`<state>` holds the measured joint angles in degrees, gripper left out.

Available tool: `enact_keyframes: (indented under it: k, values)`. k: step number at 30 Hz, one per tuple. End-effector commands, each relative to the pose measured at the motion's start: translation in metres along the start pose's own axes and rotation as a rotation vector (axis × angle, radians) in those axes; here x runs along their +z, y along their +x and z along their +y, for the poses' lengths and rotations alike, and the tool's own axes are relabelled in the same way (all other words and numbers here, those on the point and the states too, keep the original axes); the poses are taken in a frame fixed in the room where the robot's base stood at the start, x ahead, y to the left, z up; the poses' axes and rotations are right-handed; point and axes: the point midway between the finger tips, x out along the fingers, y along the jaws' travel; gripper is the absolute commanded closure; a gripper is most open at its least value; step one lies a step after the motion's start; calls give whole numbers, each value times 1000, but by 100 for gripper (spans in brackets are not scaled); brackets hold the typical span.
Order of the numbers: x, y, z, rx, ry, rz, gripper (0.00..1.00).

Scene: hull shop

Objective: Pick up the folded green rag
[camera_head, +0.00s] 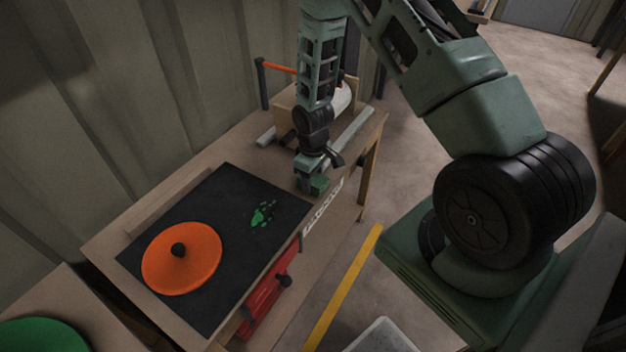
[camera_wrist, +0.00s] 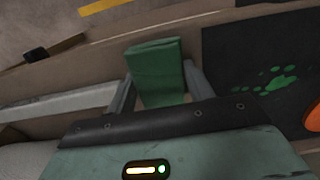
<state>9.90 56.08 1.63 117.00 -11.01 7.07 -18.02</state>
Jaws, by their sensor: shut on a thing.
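The folded green rag (camera_wrist: 157,72) is between the two fingers of my gripper (camera_wrist: 158,98) in the wrist view. The fingers are shut on it from both sides. In the head view the rag (camera_head: 320,184) shows as a small green block below my gripper (camera_head: 316,178), near the front edge of the wooden bench (camera_head: 372,135). I cannot tell whether the rag touches the bench top.
A black mat (camera_head: 222,186) with green splotches (camera_head: 262,213) and an orange disc (camera_head: 182,257) with a dark knob lies to the left. Behind my gripper are a white roll (camera_head: 342,98) and pale bars (camera_head: 356,127). A red item (camera_head: 268,300) is under the bench's front edge.

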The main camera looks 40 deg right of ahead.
Motion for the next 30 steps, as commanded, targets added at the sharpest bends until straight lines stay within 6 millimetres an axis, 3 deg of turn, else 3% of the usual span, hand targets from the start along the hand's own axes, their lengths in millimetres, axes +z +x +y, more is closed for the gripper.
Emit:
enact_keyframes:
  k: [5, 18, 30]
  values:
    - [0, -16, 0, 1, 0, 2, 70]
    - [0, -89, 0, 1, 0, 2, 70]
    - [0, -98, 0, 0, 0, 0, 70]
